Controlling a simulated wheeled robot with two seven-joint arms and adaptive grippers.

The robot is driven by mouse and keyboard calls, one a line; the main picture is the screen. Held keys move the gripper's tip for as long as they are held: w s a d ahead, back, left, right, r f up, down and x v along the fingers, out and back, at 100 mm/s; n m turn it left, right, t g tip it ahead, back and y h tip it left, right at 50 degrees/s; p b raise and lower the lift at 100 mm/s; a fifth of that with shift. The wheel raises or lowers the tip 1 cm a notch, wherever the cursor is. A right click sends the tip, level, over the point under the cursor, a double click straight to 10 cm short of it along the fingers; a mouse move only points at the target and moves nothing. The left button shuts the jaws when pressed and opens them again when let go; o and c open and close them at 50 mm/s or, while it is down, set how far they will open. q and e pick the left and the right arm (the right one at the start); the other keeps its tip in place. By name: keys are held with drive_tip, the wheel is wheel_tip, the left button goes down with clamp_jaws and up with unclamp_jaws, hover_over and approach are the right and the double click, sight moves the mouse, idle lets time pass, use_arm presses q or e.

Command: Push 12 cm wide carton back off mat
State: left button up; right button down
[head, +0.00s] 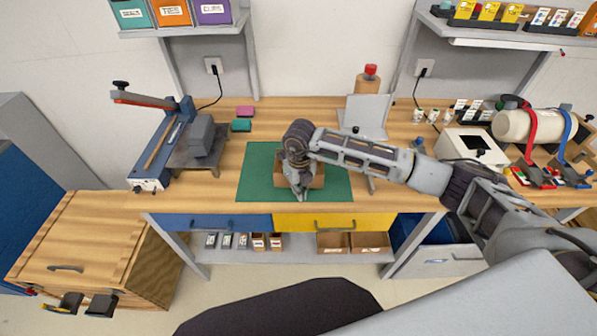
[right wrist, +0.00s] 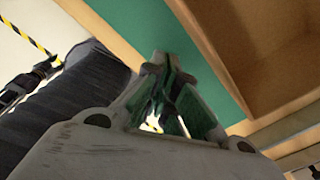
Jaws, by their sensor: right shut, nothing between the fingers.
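The green mat (head: 256,186) lies on the wooden bench, and it also shows in the right wrist view (right wrist: 135,22). A brown carton (head: 318,178) sits on the mat, partly hidden behind my right gripper (head: 299,192). In the right wrist view a large brown box-like surface, apparently the carton (right wrist: 255,45), fills the upper right. My right gripper is shut and empty, pointing down at the carton's near side; I cannot tell whether they touch.
A grey upright panel (head: 366,115) stands behind right. Bare bench lies behind the mat. Drawers (head: 330,222) are below the front edge.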

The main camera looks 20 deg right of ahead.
use_arm(q)
drive_tip(key=shift+w+f, duration=0.1)
use_arm(e)
drive_tip(key=shift+w+d, duration=0.1)
drive_tip(key=shift+w, duration=0.1)
use_arm(q)
drive_tip(key=shift+w+a+f+b, duration=0.15)
drive_tip(key=shift+w+a+b, duration=0.05)
drive_tip(key=shift+w+b, duration=0.1)
use_arm(e)
drive_tip(key=shift+w+d, duration=0.2)
drive_tip(key=shift+w, duration=0.45)
use_arm(q)
drive_tip(key=shift+f, duration=0.1)
use_arm(e)
drive_tip(key=shift+w, duration=0.2)
